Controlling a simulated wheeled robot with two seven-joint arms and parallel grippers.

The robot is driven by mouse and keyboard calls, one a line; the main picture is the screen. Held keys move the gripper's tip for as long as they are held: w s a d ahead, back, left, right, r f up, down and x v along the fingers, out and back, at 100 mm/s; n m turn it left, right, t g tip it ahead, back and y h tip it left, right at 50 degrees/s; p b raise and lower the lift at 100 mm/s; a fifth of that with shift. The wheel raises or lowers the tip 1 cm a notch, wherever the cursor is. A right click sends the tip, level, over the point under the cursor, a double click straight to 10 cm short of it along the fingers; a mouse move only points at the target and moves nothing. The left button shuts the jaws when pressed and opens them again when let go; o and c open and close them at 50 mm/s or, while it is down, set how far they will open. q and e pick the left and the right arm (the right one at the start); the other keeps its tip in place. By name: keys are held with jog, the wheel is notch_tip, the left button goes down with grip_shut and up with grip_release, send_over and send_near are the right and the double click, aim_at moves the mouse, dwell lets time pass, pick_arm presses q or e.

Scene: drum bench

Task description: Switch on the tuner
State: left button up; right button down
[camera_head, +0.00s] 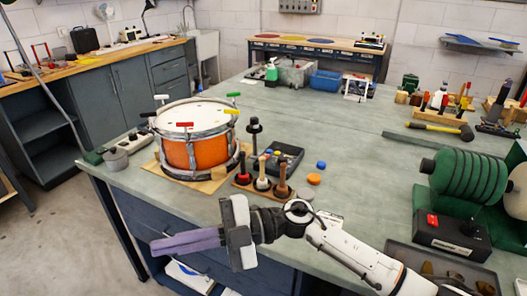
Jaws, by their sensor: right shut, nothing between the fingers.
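A dark box-shaped device (284,155) lies flat on the bench right of the drum, behind a row of handled tools; it may be the tuner, but its markings are too small to read. The orange drum (193,153) with a white head stands on a wooden board, with coloured tabs around its rim. My right gripper (157,246) has purple fingers and points left, in front of the bench's near edge. It is shut and empty, well apart from the device. My left gripper is out of view.
A wooden stand (243,183) with handled tools sits between my right arm and the device. A black box with a red switch (433,219) stands at the right beside a green ribbed machine (468,180). The middle of the bench is mostly clear.

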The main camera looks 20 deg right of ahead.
jog(key=w+d+f+m+t+h, duration=0.2)
jog(key=d+f+m+t+h, duration=0.85)
jog(key=m+t, duration=0.7)
jog(key=s+d+f+m+g+h, duration=0.2)
jog(key=s+d+f+m+g, duration=0.2)
jog(key=s+f, duration=0.6)
jog(key=s+d+f+m+g+h, duration=0.3)
jog(key=s+d+f+m+g, duration=0.1)
jog(key=s+f, duration=0.6)
notch_tip(320, 180, down, 2)
jog(key=shift+d+f+m+g, duration=0.25)
jog(key=shift+d+m+g, duration=0.2)
jog(key=shift+g, duration=0.7)
jog(key=shift+a, duration=0.1)
